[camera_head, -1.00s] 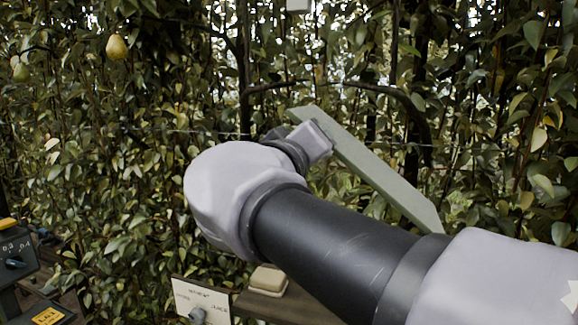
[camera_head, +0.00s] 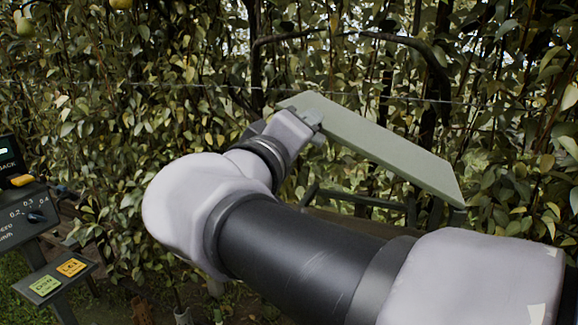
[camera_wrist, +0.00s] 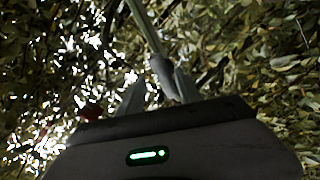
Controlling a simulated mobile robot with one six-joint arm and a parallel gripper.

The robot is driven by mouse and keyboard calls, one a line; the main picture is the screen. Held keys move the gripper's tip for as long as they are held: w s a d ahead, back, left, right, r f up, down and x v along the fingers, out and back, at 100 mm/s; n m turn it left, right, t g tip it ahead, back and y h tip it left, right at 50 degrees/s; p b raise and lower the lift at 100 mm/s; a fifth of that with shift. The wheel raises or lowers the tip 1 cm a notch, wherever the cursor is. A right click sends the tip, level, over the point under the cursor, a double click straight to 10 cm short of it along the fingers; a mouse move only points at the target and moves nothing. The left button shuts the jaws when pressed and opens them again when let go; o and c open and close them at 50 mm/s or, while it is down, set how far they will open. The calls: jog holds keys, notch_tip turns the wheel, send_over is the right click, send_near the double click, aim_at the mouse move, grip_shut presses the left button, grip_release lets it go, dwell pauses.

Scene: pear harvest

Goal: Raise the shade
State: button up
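The shade (camera_head: 385,150) is a flat grey-green panel in the head view, sloping down from upper left to lower right. My gripper (camera_head: 315,122) is at its upper left end. In the wrist view the shade (camera_wrist: 146,25) shows nearly edge-on as a pale bar coming down from the top. A small grey piece at its near end sits between the two fingers of my gripper (camera_wrist: 159,85), which appear shut on it. The exact finger contact is dark and hard to see.
A control stand (camera_head: 22,205) with a dial stands at the left, with a green and orange button plate (camera_head: 57,280) below. Dense foliage and a dark branch frame (camera_head: 350,33) lie behind the shade. A dark rail (camera_head: 360,200) runs below it.

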jog(key=v, duration=1.7)
jog(key=shift+s, duration=0.1)
dwell(0.4)
